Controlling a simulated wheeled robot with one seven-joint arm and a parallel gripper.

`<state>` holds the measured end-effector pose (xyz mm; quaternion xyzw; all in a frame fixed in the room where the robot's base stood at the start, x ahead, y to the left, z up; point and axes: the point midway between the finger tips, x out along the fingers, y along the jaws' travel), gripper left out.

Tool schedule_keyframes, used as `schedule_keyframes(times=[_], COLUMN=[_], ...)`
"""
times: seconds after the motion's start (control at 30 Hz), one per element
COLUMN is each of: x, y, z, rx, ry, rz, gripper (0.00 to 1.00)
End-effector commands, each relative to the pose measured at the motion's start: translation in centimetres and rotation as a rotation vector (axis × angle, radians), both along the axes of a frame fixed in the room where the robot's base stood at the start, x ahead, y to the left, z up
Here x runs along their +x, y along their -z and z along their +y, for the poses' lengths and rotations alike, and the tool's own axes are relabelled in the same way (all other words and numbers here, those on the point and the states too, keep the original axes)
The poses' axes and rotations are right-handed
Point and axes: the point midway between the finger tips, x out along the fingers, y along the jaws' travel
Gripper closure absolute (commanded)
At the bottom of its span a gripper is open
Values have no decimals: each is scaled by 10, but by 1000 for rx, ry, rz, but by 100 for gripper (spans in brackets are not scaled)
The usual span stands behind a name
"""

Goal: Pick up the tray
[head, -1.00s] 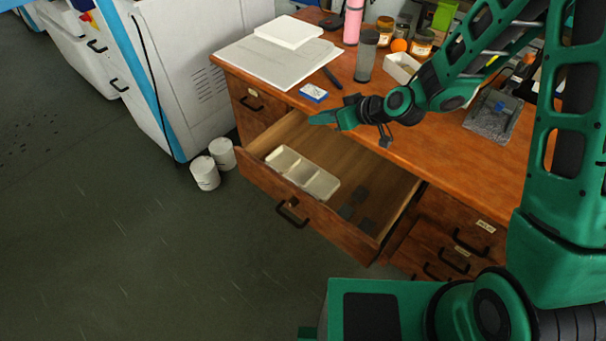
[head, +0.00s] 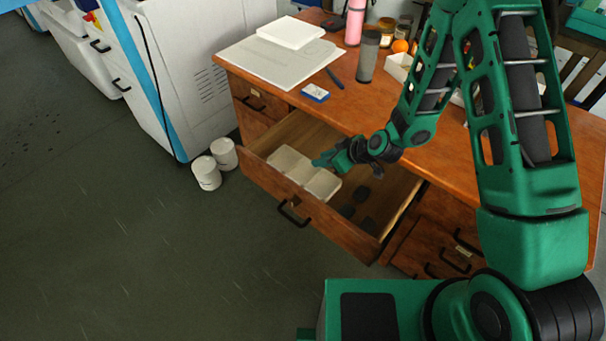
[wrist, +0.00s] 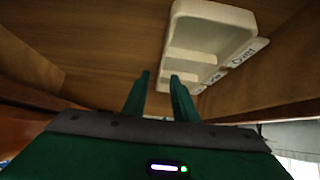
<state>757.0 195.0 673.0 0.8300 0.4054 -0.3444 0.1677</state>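The tray (head: 288,163) is a cream, open-topped tray with three compartments. It lies in the open wooden drawer (head: 390,212) of the desk, towards the drawer's left and front. My gripper (head: 323,160) is over the drawer, close to the tray, and hides part of its far side. In the wrist view the tray (wrist: 208,36) lies ahead and to the right of my fingertips. My two green fingers (wrist: 159,78) stand apart with nothing between them. I cannot tell the exact height of the fingers over the tray.
Several dark flat pieces (head: 347,211) lie in the drawer right of the tray. Labels (wrist: 243,53) sit beside the tray in the wrist view. The desktop (head: 300,90) holds papers, a blue-and-white box (head: 315,93) and a grey cylinder (head: 368,57). Two white tubs (head: 207,173) stand on the floor.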

Motion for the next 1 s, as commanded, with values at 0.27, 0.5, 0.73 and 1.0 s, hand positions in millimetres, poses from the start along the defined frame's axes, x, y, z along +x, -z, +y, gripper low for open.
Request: schedule_keyframes(times=[0.27,0.5,0.73,1.0], x=[14,17,18,18], y=[29,34,34,33], z=[20,24,24,24], rx=[0,0,0,1], ry=[-2,1,1,1], rz=[-1,0,0,-1], gripper=[74,74,100,100])
